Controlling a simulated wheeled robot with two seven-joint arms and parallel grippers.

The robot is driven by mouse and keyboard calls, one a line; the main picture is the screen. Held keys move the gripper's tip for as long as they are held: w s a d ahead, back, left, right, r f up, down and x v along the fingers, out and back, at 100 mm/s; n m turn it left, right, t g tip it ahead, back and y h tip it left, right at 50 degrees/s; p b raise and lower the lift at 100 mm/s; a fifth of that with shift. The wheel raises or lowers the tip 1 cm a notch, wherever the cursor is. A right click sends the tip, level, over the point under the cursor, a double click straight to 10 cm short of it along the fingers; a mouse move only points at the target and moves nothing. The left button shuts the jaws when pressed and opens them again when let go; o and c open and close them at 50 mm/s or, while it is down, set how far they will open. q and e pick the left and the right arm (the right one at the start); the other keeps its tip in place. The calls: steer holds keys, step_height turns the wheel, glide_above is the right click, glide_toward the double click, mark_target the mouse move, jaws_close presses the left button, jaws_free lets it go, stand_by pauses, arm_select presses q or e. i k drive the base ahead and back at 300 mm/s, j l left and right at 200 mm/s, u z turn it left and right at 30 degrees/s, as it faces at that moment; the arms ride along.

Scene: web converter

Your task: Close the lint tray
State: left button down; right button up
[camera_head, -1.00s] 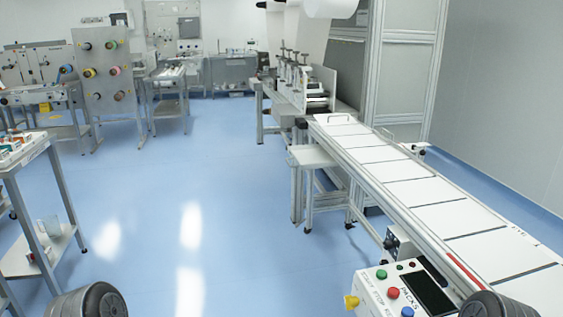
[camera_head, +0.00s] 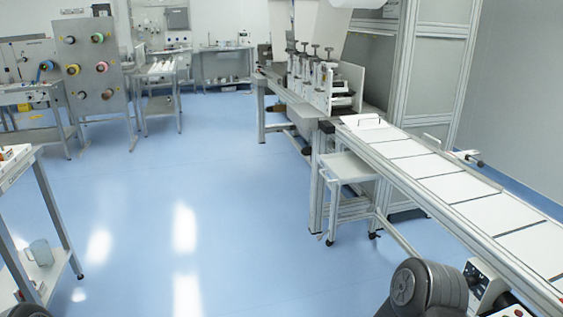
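I cannot clearly make out the lint tray. The web converter (camera_head: 325,78) stands at the back, right of centre, with several dark knobs along its top. A grey box-like part (camera_head: 303,114) shows under its near end, beside the frame legs, and I cannot tell whether it is the tray. Neither of my grippers is in view. Only a dark rounded link of my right arm shows at the bottom right, and a sliver of my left arm at the bottom left.
A conveyor (camera_head: 430,166) with white panels runs from the converter to the lower right. A small side table (camera_head: 347,168) stands against it. A white control box (camera_head: 487,285) is partly hidden at bottom right. A bench (camera_head: 35,205) stands left. Blue floor between is clear.

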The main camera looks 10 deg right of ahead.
mark_target(347, 167)
steer(key=i+z, duration=0.35)
steer(key=i, duration=0.2)
steer(key=i+j+z, duration=0.3)
steer(key=i, duration=0.2)
steer(key=i+l+z, duration=0.15)
steer(key=i+z, duration=0.5)
steer(key=i, duration=0.25)
steer(key=i+z, duration=0.35)
steer(key=i, duration=0.1)
